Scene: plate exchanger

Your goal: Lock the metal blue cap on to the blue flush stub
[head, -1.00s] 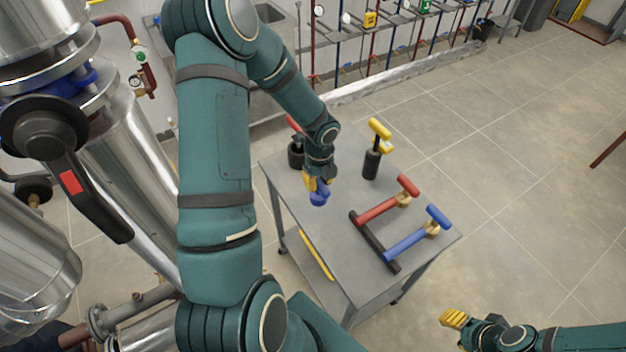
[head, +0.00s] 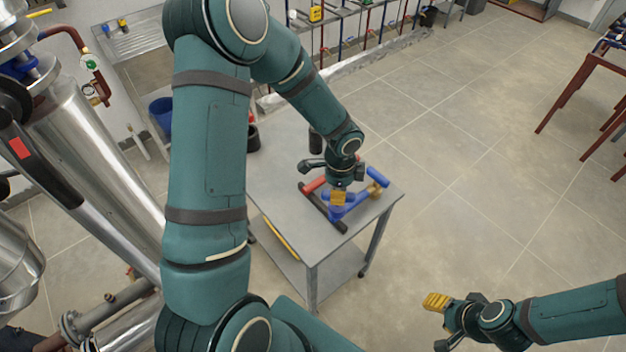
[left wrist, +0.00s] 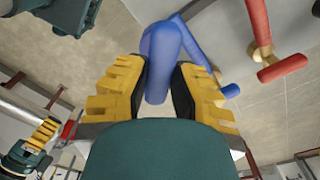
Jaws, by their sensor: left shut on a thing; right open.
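In the head view my left gripper (head: 338,198) is over the cart at its right part, beside a blue T-handled piece (head: 377,178) and a red one (head: 314,184). In the left wrist view a smooth, rounded blue piece (left wrist: 158,58) sits between its yellow-and-black fingers, shut on it. It looks like the blue cap, but its far end overlaps other blue parts, so its outline is unclear. My right gripper (head: 437,302) is open and empty, low at the right, away from the cart. I cannot pick out the blue flush stub.
The grey cart (head: 270,185) has a lower shelf and open floor (head: 460,150) to its right. Steel vessels and pipes (head: 95,150) stand at the left. A blue bucket (head: 161,114) stands behind. A red frame (head: 585,90) is at the far right.

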